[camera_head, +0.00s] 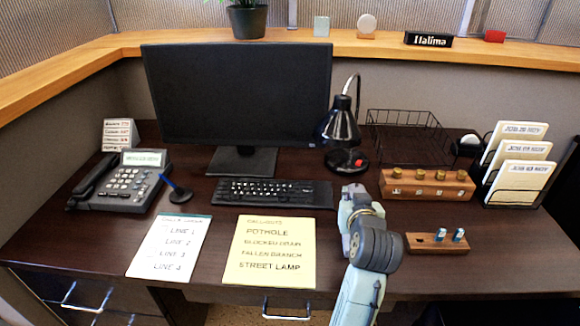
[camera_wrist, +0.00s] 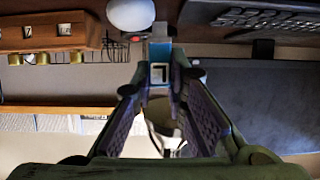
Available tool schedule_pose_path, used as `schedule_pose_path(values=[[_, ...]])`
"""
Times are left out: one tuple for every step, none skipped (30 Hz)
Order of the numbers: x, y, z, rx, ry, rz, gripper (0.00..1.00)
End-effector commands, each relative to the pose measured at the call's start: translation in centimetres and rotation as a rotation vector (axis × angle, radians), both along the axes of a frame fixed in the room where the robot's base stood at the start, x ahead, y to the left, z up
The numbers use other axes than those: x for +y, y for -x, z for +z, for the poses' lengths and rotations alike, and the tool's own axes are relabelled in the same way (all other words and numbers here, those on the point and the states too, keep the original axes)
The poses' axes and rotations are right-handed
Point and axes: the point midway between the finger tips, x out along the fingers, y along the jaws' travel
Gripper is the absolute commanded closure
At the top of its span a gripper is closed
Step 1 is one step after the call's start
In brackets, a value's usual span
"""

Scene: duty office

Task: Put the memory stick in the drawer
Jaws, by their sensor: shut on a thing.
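My gripper (camera_wrist: 160,88) is shut on a memory stick (camera_wrist: 158,72), which has a blue-and-white body with a dark mark and a grey end pointing away from the fingers. In the head view my wrist hides the fingers and the stick; the arm stands over the desk right of the yellow sheet. Drawer handles show at the desk's front, one at the middle (camera_head: 287,312) and one at the left (camera_head: 86,300). I cannot tell any drawer's opening.
A yellow list (camera_head: 270,250) and a white list (camera_head: 170,247) lie on the front of the desk. A keyboard (camera_head: 268,193), monitor (camera_head: 236,95), lamp (camera_head: 341,128) and wooden stamp rack (camera_head: 427,184) stand behind. A phone (camera_head: 125,183) is at left.

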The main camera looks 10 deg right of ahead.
Motion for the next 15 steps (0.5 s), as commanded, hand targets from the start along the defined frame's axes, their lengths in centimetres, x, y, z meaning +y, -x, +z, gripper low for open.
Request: schedule_pose_path(values=[[0.0, 0.0, 0.0, 0.0, 0.0, -0.001, 0.98], [-0.1, -0.1, 0.0, 0.0, 0.0, 0.0, 0.98], [-0.1, -0.4, 0.0, 0.0, 0.0, 0.0, 0.98], [-0.3, -0.7, 0.1, 0.0, -0.001, 0.0, 0.98], [-0.4, -1.1, 0.0, 0.001, -0.002, 0.001, 0.98], [-0.6, -1.8, 0.0, 0.0, -0.002, 0.001, 0.98], [-0.8, -2.5, 0.0, 0.001, -0.001, 0.002, 0.98], [-1.0, -3.2, 0.0, 0.003, -0.002, 0.003, 0.98], [-1.4, -4.3, -0.1, 0.002, -0.002, 0.001, 0.98], [-1.7, -5.0, -0.1, 0.002, -0.001, 0.002, 0.98], [-2.0, -5.8, -0.2, 0.003, -0.001, 0.001, 0.98], [-2.3, -6.8, -0.3, 0.003, -0.002, 0.002, 0.98], [-2.6, -7.6, -0.4, 0.002, -0.001, 0.002, 0.98], [-2.8, -8.4, -0.4, 0.003, -0.002, 0.002, 0.98], [-3.2, -9.4, -0.5, 0.002, -0.002, 0.001, 0.98]])
